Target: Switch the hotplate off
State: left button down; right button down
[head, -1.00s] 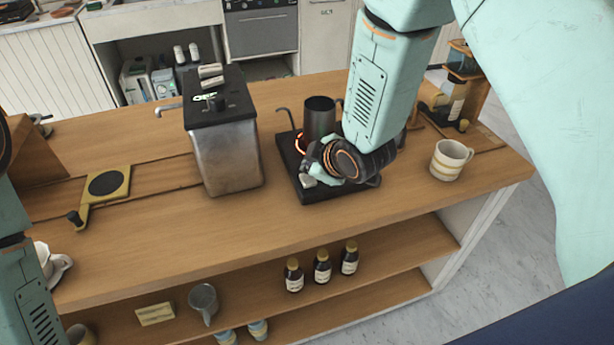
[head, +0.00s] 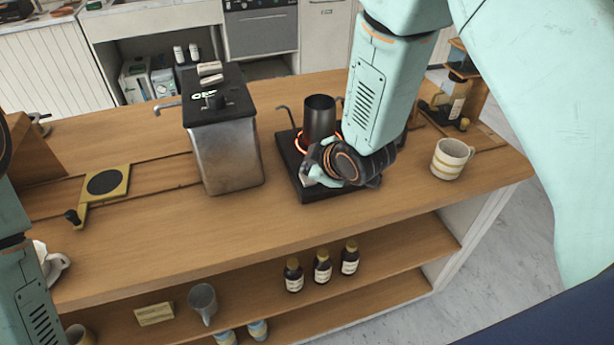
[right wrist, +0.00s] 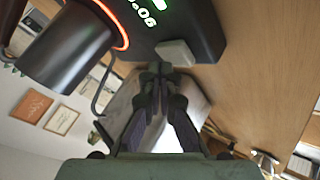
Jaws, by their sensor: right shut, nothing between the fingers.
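The hotplate (head: 311,190) is a black slab on the counter, with an orange glowing ring (head: 303,144) under a dark metal pot (head: 319,118). In the right wrist view the hotplate (right wrist: 206,28) shows lit green digits, and a pale rocker-like switch (right wrist: 176,53) sits at its edge. My right gripper (head: 314,173) is at the hotplate's front left part. Its shut, empty fingers (right wrist: 160,86) are close to the switch; I cannot tell whether they touch it. My right wrist hides part of the hotplate in the head view. My left gripper is outside the head view.
A metal box-shaped machine (head: 228,150) with a black top stands left of the hotplate. A striped mug (head: 451,158) and a grinder-like device (head: 463,92) are to the right. The counter in front (head: 240,225) is clear.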

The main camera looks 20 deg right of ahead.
aim_at(310, 180)
jog(key=shift+f+b, duration=0.35)
jog(key=shift+f, duration=0.15)
dwell(0.8)
jog(key=shift+s+r+p, duration=0.1)
jog(key=shift+r+p, duration=0.75)
jog(key=shift+r, duration=0.15)
notch_tip(310, 180, up, 6)
jog(key=p, duration=0.5)
